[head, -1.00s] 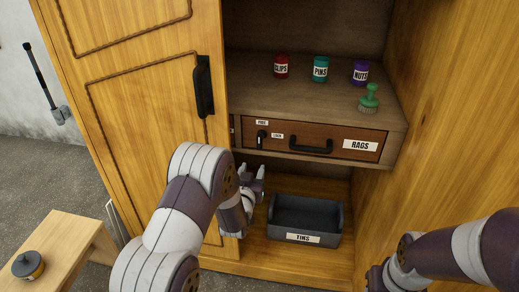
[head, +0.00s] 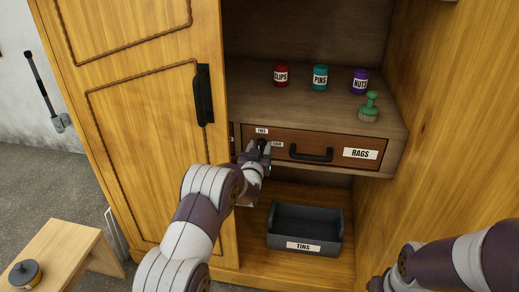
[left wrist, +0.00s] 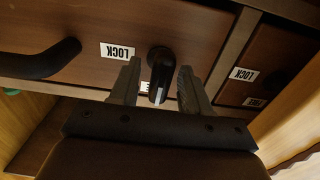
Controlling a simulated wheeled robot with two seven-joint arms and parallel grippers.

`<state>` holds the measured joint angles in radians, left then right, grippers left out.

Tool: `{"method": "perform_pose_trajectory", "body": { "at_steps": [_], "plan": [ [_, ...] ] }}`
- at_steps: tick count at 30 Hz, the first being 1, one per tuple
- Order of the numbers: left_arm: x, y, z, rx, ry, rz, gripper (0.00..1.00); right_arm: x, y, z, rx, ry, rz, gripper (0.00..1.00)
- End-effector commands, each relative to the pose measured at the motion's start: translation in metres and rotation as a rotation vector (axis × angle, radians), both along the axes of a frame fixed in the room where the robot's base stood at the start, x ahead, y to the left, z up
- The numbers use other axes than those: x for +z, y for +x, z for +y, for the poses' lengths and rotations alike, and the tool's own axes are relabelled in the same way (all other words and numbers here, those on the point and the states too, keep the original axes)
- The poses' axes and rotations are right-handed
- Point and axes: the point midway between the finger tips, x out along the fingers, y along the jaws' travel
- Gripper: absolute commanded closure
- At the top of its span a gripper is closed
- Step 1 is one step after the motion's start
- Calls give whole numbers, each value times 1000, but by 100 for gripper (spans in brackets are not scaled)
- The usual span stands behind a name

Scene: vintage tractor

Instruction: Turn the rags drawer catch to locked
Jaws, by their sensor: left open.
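The rags drawer (head: 215,0) is not marked here; its brown front (head: 335,140) is closed under the cabinet shelf, with a black handle and a RAGS label (head: 360,153). Its black catch (left wrist: 159,75) shows in the left wrist view, its lever toward a partly hidden label; the LOCK label (left wrist: 117,51) is to its left. In the head view my left gripper (head: 260,146) mostly hides the catch. My left gripper (left wrist: 158,72) is open, a finger on each side of the catch with visible gaps.
A grey TINS bin (head: 305,229) stands below. Several jars and a green brush (head: 370,107) stand on the shelf. The cabinet door (head: 150,130) is at left.

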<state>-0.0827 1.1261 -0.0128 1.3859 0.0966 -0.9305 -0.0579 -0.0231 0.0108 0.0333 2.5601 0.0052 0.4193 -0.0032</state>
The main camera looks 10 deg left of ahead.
Motion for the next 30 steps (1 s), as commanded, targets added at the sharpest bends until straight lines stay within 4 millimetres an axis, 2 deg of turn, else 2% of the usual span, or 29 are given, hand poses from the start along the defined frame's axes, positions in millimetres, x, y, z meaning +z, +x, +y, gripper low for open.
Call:
{"method": "perform_pose_trajectory", "body": {
  "at_steps": [2,3,5,6,7,20,30],
  "plan": [
    [0,0,0,0,0,0,53,0,0,0,0,0,0,57],
    [0,0,0,0,0,0,60,0,0,0,0,0,0,57],
    [0,0,0,0,0,0,79,0,0,0,0,0,0,57],
    [0,0,0,0,0,0,92,0,0,0,0,0,0,57],
    [0,0,0,0,0,0,100,0,0,0,0,0,0,57],
    [-2,-1,0,0,69,0,100,-6,0,0,0,0,0,57],
    [-3,0,-2,0,337,-3,100,-24,0,0,0,0,0,57]
  ]
}}
